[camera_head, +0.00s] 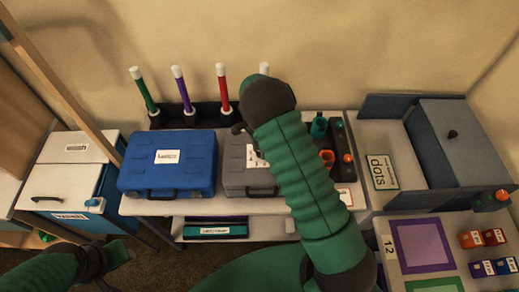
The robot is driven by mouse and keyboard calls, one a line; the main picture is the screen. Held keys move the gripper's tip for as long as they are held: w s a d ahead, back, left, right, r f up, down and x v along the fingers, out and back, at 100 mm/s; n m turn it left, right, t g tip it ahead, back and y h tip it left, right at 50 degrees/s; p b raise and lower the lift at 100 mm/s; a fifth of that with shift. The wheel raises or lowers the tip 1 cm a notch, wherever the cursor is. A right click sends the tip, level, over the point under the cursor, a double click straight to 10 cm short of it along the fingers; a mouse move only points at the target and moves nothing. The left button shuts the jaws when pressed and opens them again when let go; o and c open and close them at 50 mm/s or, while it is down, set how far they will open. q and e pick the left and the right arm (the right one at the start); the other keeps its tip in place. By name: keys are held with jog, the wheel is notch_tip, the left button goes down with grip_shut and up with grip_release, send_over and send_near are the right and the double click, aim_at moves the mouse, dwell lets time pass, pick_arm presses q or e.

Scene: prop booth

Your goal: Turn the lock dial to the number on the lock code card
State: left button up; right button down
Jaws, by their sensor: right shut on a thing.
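My right arm crosses the middle of the view. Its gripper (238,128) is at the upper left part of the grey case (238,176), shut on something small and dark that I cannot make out. The case has a white label, partly hidden by my arm. I cannot make out a lock dial. A small white card (345,196) lies at the right end of the table; its print is too small to read. A card reading 12 (389,247) is at the lower right. My left gripper (118,252) is low at the left, apart from the cases; its jaws are unclear.
A blue case (170,172) stands left of the grey one on the white table (150,208). Behind are coloured sticks in a black rack (170,116). A dark rack (350,165) with an orange ring stands right of my arm. A grey cabinet (450,150) is further right.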

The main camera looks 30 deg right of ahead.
jog(key=shift+w+d, duration=0.1)
jog(key=c, duration=1.4)
grip_release()
jog(key=shift+o, duration=1.7)
jog(key=shift+d+f, duration=0.1)
notch_tip(320, 180, up, 17)
jog(key=b, duration=0.2)
jog(key=shift+w+f, duration=0.15)
jog(key=shift+w, duration=0.2)
